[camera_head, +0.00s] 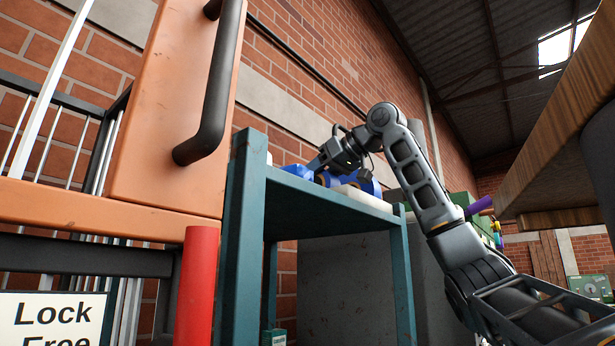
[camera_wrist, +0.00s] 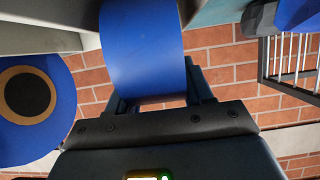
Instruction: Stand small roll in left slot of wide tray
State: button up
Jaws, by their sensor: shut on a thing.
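My gripper (camera_head: 318,166) is at the top of the teal table, at the end of my outstretched arm. In the wrist view my gripper (camera_wrist: 155,98) is shut on a blue roll (camera_wrist: 143,48), which sits between the two fingers. Its far end runs out of the picture, so I cannot tell whether it touches anything. A second blue roll (camera_wrist: 62,130) with a brown core faces the camera at the left. A pale, low piece (camera_head: 362,196) on the table's edge may be the wide tray. Its slots are hidden from this low viewpoint.
The teal table (camera_head: 330,195) stands before a brick wall. An orange cabinet door with a black handle (camera_head: 212,95) and a red post (camera_head: 197,285) are at the left. A brown wooden top (camera_head: 565,150) overhangs at the right. Purple and green items stand behind my arm.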

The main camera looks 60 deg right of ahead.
jog(key=shift+f, duration=0.4)
jog(key=o, duration=1.1)
jog(key=shift+r, duration=0.1)
jog(key=shift+s+r, duration=0.1)
jog(key=shift+r, duration=0.2)
jog(key=b+v, duration=0.2)
jog(key=v, duration=1)
jog(key=shift+f, duration=0.2)
